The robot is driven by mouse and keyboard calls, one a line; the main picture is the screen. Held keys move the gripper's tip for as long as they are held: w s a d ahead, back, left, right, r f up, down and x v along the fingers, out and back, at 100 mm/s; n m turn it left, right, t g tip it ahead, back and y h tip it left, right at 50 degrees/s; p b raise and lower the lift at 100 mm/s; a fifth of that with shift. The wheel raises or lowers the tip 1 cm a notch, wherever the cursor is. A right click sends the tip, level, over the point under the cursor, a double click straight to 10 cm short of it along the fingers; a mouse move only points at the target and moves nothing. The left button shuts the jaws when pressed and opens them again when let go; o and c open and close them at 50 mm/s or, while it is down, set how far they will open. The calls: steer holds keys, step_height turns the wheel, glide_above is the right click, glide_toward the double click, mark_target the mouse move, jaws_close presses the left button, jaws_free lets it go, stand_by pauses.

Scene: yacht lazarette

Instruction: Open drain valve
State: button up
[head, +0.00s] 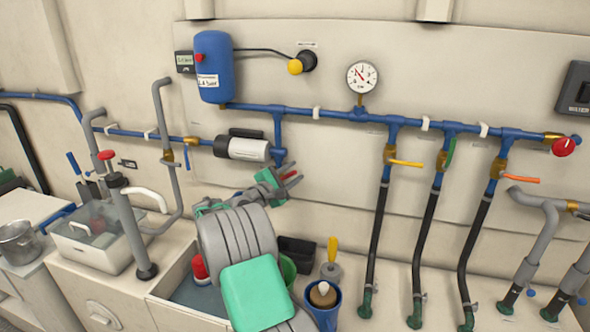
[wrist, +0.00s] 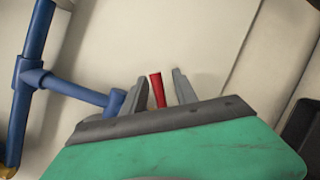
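A red lever handle (wrist: 158,90) stands between the two grey fingers of my gripper (wrist: 162,90) in the wrist view, with a gap on each side. It appears to belong to a valve at the end of a short blue pipe branch (wrist: 85,92); the valve body is hidden behind my gripper. I cannot read any label that names it the drain valve. In the head view, my gripper (head: 291,178) is just right of the pump, with the red handle (head: 290,176) partly visible between its fingers. The fingers are open.
A white-and-black pump (head: 242,147) is left of my gripper, with a blue pipe run (head: 330,113) above. Yellow (head: 405,163), green and orange levers sit on pipes to the right. A red knob (head: 563,147) ends the run. A blue cup (head: 323,305) with tools stands below.

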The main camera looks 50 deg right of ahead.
steer(key=shift+w+d, duration=0.1)
steer(key=shift+d, duration=0.45)
steer(key=shift+c, duration=0.5)
jaws_close()
stand_by(0.5)
